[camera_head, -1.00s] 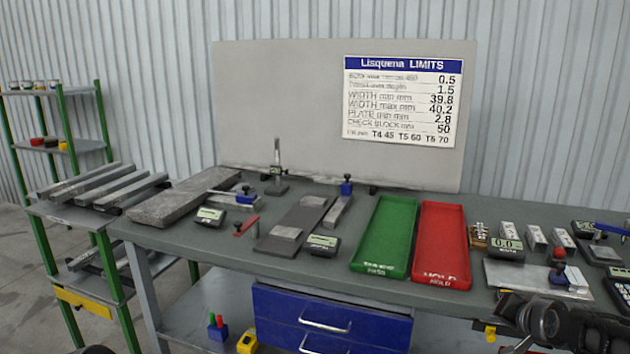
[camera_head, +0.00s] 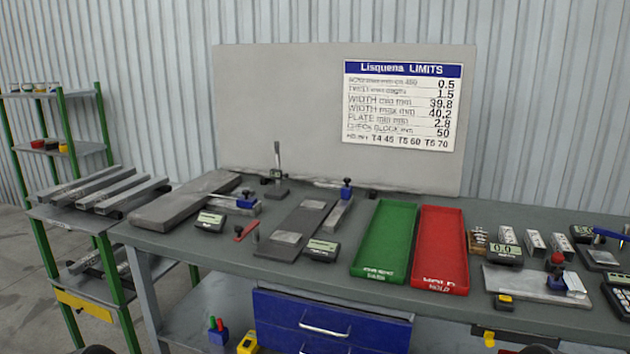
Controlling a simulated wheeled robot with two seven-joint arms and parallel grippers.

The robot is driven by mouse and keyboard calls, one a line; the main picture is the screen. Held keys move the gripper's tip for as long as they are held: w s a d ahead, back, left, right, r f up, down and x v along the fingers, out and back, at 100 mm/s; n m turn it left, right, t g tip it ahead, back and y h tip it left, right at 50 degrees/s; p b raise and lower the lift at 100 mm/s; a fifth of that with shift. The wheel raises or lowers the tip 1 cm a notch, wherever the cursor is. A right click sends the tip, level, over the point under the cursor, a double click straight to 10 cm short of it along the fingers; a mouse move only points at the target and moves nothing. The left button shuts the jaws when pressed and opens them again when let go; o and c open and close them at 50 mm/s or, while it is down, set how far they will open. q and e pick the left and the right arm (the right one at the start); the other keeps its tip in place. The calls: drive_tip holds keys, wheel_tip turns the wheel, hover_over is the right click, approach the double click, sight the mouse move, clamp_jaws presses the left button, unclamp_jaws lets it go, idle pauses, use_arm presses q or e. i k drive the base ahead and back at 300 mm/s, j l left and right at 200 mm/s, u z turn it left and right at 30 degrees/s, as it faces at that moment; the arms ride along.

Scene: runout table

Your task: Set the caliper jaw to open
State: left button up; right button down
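No part is labelled as the caliper, and I cannot tell which jaw the task means. One blue slide block with a dark knob (camera_head: 248,197) sits on a metal bar at the left, behind a small display (camera_head: 210,221). Another blue block (camera_head: 346,187) is at the top of a narrow metal bar (camera_head: 337,215) beside a dark plate. A third blue block with a red knob (camera_head: 556,264) stands on a bright plate (camera_head: 520,281) at the right. Jaw gaps are too small to read. Neither gripper shows; only dark shapes touch the bottom edge.
A green tray (camera_head: 413,209) and a red tray (camera_head: 464,223) lie mid-table, both empty. A second display (camera_head: 321,250) is left of the green tray. Metal bars (camera_head: 105,193) lie on a left rack. Blue drawers (camera_head: 330,322) are under the table. The limits board (camera_head: 403,105) stands behind.

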sight(562, 281)
drive_tip(key=z, duration=1.35)
drive_tip(key=i+l+z, duration=0.2)
drive_tip(key=i+l, duration=0.15)
drive_tip(key=i+l+z, duration=0.15)
drive_tip(key=i+l, duration=0.15)
drive_tip(key=i, duration=0.2)
drive_tip(key=i+l+z, duration=0.2)
drive_tip(key=i, duration=0.25)
